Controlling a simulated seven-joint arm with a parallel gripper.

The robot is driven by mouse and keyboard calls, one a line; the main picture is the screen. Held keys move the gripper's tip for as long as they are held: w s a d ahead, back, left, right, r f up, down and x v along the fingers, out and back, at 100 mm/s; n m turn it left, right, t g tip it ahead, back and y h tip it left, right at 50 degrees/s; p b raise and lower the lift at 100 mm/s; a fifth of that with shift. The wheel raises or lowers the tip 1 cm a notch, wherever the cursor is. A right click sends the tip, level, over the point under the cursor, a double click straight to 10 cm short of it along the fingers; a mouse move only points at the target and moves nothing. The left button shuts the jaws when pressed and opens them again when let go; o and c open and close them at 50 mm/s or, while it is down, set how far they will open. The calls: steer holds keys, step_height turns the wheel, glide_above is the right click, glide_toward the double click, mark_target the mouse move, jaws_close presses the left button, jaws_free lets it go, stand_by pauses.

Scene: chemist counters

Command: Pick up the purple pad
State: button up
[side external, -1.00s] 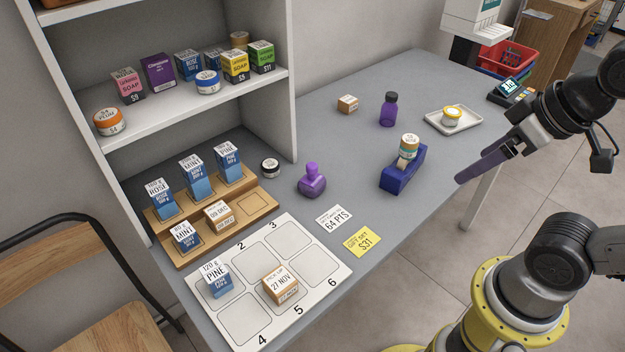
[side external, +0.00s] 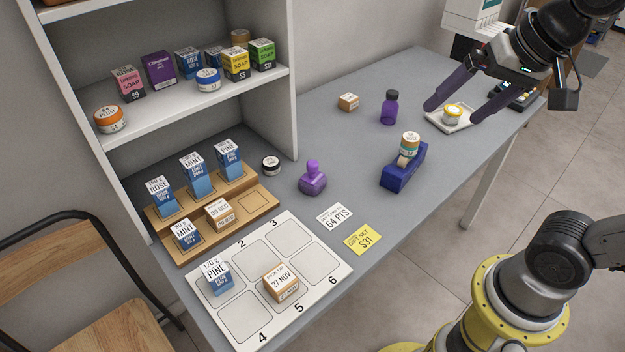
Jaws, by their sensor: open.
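No flat purple pad is plain to see. A purple stamp-like piece (side external: 313,178) with a rounded knob on a wider base stands on the grey counter, right of the wooden stepped stand. A purple bottle (side external: 389,108) with a dark cap stands farther back. My gripper (side external: 454,112) is open and empty, its two dark purple fingers spread above the right part of the counter. In the picture the fingers flank a small yellow-and-white jar (side external: 452,114) on a white tray (side external: 464,128). The gripper is well to the right of the stamp-like piece and nearer the bottle.
A blue dispenser (side external: 404,168) with a jar stands between the stamp-like piece and the counter's front edge. A small box (side external: 348,102), a dark-lidded jar (side external: 271,166), cards (side external: 362,239) and a numbered board (side external: 327,255) lie around. A shelf unit (side external: 291,110) rises at left.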

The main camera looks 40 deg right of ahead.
steer(key=w+r+m+g, duration=0.1)
steer(key=w+m, duration=0.3)
steer(key=w, duration=0.7)
steer(key=m+g, duration=0.4)
steer(key=g, duration=0.1)
glide_above(313, 176)
steer(key=f, duration=2.6)
steer(key=shift+w+d+f, duration=0.2)
steer(key=shift+d+f, duration=0.05)
steer(key=shift+f, duration=0.1)
steer(key=shift+w+f, duration=0.2)
steer(key=shift+f, duration=2.9)
steer(key=c, duration=1.4)
steer(key=shift+r, duration=0.1)
